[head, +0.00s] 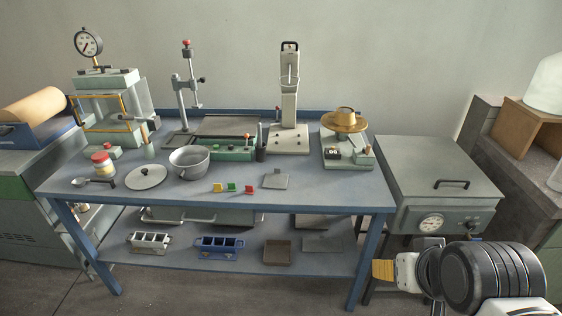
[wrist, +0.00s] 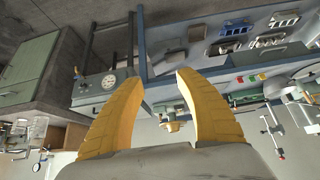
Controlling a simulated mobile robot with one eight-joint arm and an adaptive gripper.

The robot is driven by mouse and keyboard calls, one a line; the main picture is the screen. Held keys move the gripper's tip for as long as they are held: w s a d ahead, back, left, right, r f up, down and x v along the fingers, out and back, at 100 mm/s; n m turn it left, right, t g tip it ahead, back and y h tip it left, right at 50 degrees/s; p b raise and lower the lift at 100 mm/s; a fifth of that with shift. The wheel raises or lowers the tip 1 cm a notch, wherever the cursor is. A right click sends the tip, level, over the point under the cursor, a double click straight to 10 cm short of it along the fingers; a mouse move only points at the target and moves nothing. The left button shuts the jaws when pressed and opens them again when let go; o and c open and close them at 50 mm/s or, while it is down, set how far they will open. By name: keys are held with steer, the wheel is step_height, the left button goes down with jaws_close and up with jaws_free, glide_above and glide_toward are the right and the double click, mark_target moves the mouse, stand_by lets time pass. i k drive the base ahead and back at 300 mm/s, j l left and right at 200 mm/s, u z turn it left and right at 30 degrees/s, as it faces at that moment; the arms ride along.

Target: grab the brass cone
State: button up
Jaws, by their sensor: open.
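The brass cone (head: 345,113) sits on a round brass plate of a small pale-green device at the right end of the blue bench, in the head view. My gripper (head: 383,270) is at the lower right of the head view, in front of the bench and well away from the cone. In the wrist view its yellow fingers (wrist: 159,76) are spread apart with nothing between them.
A grey-green cabinet with a dial (head: 437,170) stands right of the bench, near my arm. A tall white stand (head: 289,105) is left of the cone. A metal bowl (head: 189,163) and small coloured blocks (head: 232,187) lie on the bench. The bench's front right corner is clear.

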mark_target(342, 118)
steer(key=i+l, duration=0.1)
steer(key=i, duration=1.6)
